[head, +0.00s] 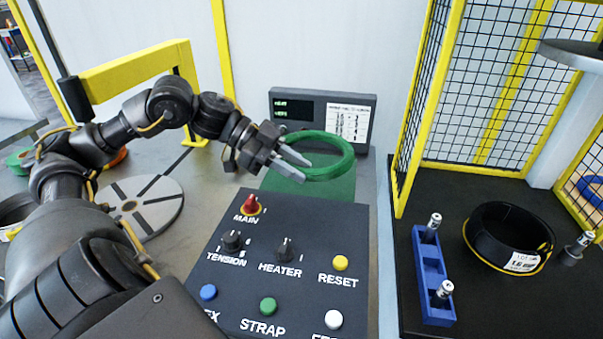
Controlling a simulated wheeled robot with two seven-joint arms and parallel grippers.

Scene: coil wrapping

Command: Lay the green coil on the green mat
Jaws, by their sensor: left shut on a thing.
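The green coil (340,167) is a ring held in the middle of the head view. My left gripper (296,158) is shut on the left part of its rim. The green mat (290,184) lies on the grey table below the coil, behind the control panel. The coil appears to be above the mat and covers part of it; the height of the gap is hard to tell. My right gripper is not in view.
A dark control panel (262,267) with knobs and coloured buttons stands in front of the mat. A display box (352,118) stands behind it. A grey turntable disc (158,205) is at left. A yellow-framed mesh fence (424,115), a blue holder (430,285) and a black coil (483,235) are at right.

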